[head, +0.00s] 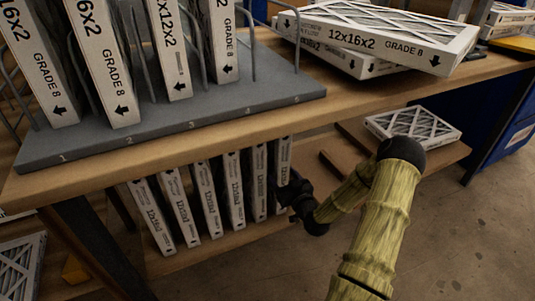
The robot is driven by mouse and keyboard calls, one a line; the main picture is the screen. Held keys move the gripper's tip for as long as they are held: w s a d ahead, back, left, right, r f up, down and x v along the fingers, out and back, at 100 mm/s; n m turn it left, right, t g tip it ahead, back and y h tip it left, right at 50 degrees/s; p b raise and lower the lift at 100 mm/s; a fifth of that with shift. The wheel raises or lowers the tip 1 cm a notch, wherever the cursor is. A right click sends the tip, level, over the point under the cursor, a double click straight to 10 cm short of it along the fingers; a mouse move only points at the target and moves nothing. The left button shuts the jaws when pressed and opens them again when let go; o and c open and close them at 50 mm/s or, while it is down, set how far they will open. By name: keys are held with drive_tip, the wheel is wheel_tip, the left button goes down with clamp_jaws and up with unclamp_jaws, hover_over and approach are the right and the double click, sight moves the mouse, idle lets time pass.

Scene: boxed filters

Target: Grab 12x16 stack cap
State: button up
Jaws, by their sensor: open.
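A flat stack of boxed filters lies on the table at the upper right in the head view. Its top filter (385,35), white-edged with a grey pleated face, is marked "12x16x2 GRADE 8". It lies skewed over the filter below (345,60), with one corner jutting toward the table's front edge. My gripper (284,192) is dark, small in view and open. It is below the tabletop, beside the rightmost upright filter on the lower shelf, well below and left of the stack. Whether it touches that filter I cannot tell.
A grey numbered rack (170,135) with wire dividers holds upright filters on the table (400,82). Several upright filters (235,190) stand on the lower shelf. Another filter (412,127) lies flat at the lower right. A blue bin (505,125) stands at right.

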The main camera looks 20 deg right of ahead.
drive_tip(key=shift+w+a+f+b, duration=0.15)
drive_tip(key=shift+w+b, duration=0.2)
drive_tip(key=shift+w, duration=0.05)
drive_tip(key=w+b, duration=0.2)
drive_tip(key=w, duration=0.2)
drive_tip(key=shift+r, duration=0.2)
drive_tip(key=shift+w, duration=0.1)
drive_tip(key=shift+c, duration=0.3)
drive_tip(key=c, duration=1.1)
